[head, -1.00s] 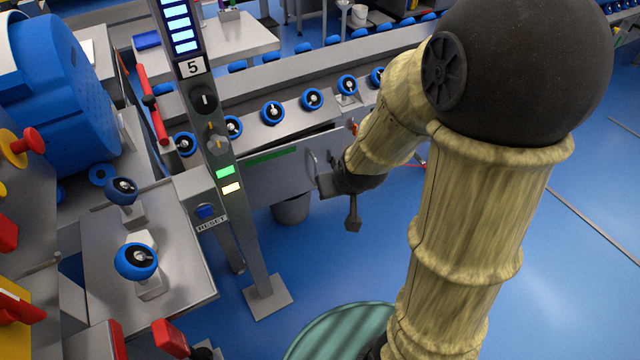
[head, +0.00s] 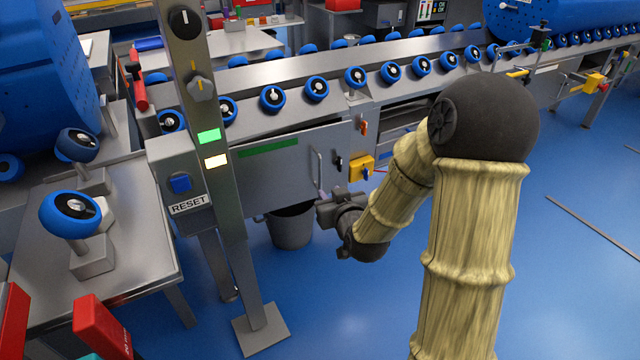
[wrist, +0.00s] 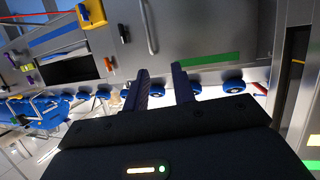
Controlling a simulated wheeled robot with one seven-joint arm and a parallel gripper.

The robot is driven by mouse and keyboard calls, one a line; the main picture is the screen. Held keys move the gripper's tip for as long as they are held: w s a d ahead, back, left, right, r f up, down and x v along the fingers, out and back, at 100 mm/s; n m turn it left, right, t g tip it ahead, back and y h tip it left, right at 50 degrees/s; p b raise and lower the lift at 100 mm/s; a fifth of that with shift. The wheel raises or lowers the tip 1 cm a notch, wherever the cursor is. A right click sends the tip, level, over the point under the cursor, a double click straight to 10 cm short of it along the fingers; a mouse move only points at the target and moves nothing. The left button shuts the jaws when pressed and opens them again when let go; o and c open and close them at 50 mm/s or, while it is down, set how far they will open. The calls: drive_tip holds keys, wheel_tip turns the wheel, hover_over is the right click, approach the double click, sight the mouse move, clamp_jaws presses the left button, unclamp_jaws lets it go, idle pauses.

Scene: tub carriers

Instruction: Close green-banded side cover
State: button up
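The side cover (head: 285,175) is a grey panel with a green band (head: 268,147) near its top edge and an upright bar handle (head: 317,165) near its right end. A dark gap shows along its top edge, so it appears ajar. My gripper (head: 328,212) is low, just below the handle, and appears apart from it. In the wrist view the two dark fingers (wrist: 161,85) are spread with nothing between them. The green band (wrist: 208,58) and the handle (wrist: 149,28) lie beyond the fingertips there.
A grey bin (head: 291,228) stands under the cover, close to my gripper. A post with a reset box (head: 180,184) stands to the left. A yellow switch block (head: 361,169) sits right of the cover. The blue floor at the right is open.

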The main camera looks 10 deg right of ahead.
wheel_tip(320, 180, down, 6)
drive_tip(key=w+d+m+t+b, duration=0.1)
drive_tip(key=w+t+b, duration=0.1)
drive_tip(key=b, duration=0.5)
drive_tip(key=shift+d+r+t+h+b, duration=0.15)
drive_tip(key=shift+d+t+h+b, duration=0.15)
drive_tip(key=shift+t, duration=0.5)
drive_tip(key=shift+w, duration=0.1)
